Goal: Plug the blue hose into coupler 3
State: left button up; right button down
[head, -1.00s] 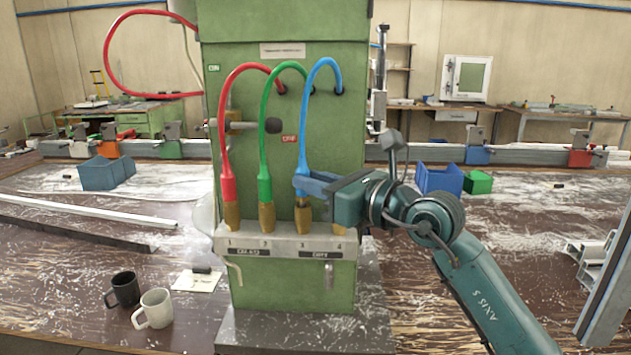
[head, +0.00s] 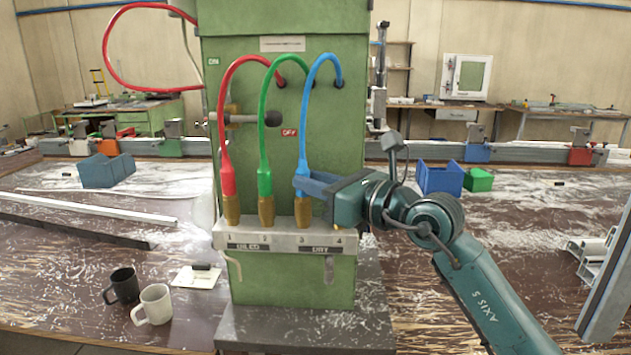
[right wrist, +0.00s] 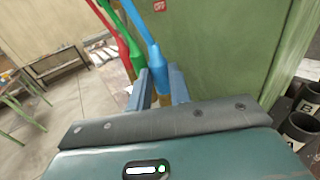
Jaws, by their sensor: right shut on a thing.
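The blue hose (head: 304,125) arches from the green cabinet down to its plug. My right gripper (head: 308,185) is shut on the blue plug end, reaching in from the right. The plug is upright over brass coupler 3 (head: 303,214), its lower end meeting the brass with no clear gap. Whether it is locked cannot be told. In the right wrist view the blue hose (right wrist: 155,56) runs down between my two fingers (right wrist: 160,90). Coupler 4 (head: 338,229) is mostly hidden behind my gripper. My left gripper is out of view.
A red hose (head: 226,140) and a green hose (head: 264,140) stand on couplers 1 and 2, close left. A black-knobbed lever (head: 272,119) sticks out of the cabinet (head: 295,285). Black (head: 123,285) and white (head: 155,303) mugs stand front left.

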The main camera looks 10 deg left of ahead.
jog(key=shift+f, duration=0.25)
jog(key=c, duration=1.2)
grip_release()
jog(key=shift+r, duration=0.1)
jog(key=shift+d, duration=0.1)
jog(key=v, duration=0.8)
jog(key=shift+s+d+b, duration=0.25)
jog(key=shift+d+b, duration=0.05)
jog(key=shift+b, duration=0.15)
